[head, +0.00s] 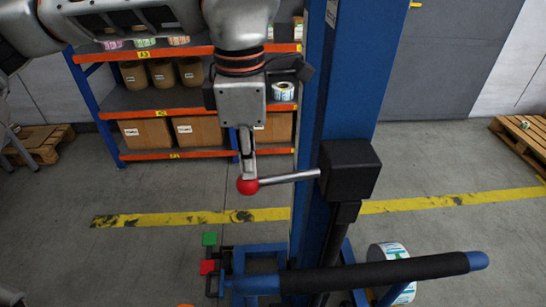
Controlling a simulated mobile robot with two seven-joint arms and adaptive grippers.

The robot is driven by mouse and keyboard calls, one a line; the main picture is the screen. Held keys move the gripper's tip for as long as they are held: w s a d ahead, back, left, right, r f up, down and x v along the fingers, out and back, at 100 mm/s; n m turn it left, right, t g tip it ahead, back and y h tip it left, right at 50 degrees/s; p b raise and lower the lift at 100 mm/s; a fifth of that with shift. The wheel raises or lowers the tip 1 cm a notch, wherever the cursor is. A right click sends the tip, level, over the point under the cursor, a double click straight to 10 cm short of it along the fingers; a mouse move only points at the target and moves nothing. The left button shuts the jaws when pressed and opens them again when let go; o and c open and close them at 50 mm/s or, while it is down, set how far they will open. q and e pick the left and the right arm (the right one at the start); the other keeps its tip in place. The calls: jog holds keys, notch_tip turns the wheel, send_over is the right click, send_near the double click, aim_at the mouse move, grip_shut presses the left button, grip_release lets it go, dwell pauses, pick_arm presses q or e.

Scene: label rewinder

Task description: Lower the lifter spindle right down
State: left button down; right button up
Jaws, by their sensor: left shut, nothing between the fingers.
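The lifter has a blue column (345,75) with a black box (349,168) on it. A metal lever (290,178) sticks out of the box to the left and ends in a red ball knob (247,186). The spindle (385,271), a thick black bar with a blue tip, lies roughly level low in front of the column. My left gripper (245,168) points down with shut, empty fingers. Its tips are right at the knob; I cannot tell whether they touch it. My right gripper is not in view.
A label roll (391,270) stands low behind the spindle. A shelf (175,101) with boxes and rolls is behind; pallets (523,133) lie at both sides. Open floor surrounds the lifter.

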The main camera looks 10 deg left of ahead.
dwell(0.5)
pick_arm(q)
notch_tip(320, 180, up, 9)
jog(key=p, duration=0.7)
